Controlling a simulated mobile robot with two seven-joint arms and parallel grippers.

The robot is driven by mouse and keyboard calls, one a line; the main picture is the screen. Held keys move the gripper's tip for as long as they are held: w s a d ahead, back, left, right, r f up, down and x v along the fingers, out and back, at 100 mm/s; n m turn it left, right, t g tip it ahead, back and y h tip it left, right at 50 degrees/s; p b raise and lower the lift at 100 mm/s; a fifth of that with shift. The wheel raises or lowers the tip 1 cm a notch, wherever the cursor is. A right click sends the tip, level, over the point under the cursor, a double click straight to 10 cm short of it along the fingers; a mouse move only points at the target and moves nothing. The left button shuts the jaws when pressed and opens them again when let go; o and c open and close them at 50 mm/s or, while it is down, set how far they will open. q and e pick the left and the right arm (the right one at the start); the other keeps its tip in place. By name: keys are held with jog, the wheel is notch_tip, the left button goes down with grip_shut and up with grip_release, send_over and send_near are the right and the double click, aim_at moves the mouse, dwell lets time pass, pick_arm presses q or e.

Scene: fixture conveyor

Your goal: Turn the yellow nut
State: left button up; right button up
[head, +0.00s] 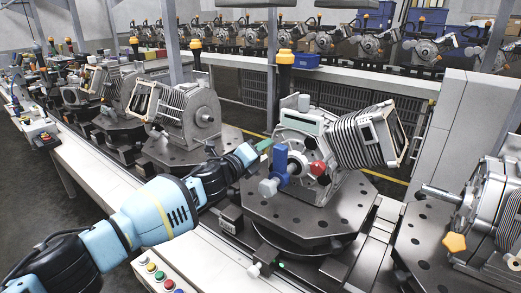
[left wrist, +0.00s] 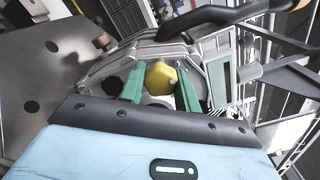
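In the left wrist view the yellow nut (left wrist: 160,77) sits on the grey engine housing, between the two green fingers of my left gripper (left wrist: 160,85). The fingers are apart, one on each side of the nut. I cannot tell whether they press on it. In the head view my left gripper (head: 263,149) is at the left side of the middle engine (head: 330,140), beside its blue knob (head: 280,160) and red knob (head: 318,168). The yellow nut between my fingers is hidden there. My right gripper is not in view.
Another engine (head: 490,200) with a yellow knob (head: 455,242) stands at right. More engines line the conveyor at left. A button panel (head: 160,275) is at the near edge.

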pick_arm(q)
jog(key=o, duration=0.4)
jog(key=shift+s+a, duration=0.1)
jog(key=p+v, duration=0.2)
jog(key=v, duration=0.5)
jog(key=shift+s, duration=0.2)
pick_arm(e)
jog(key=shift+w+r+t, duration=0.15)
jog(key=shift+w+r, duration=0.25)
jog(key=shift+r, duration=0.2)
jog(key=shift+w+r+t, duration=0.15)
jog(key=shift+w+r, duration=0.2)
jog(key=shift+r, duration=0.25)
pick_arm(q)
jog(key=shift+a+f, duration=0.1)
jog(key=shift+a, duration=0.1)
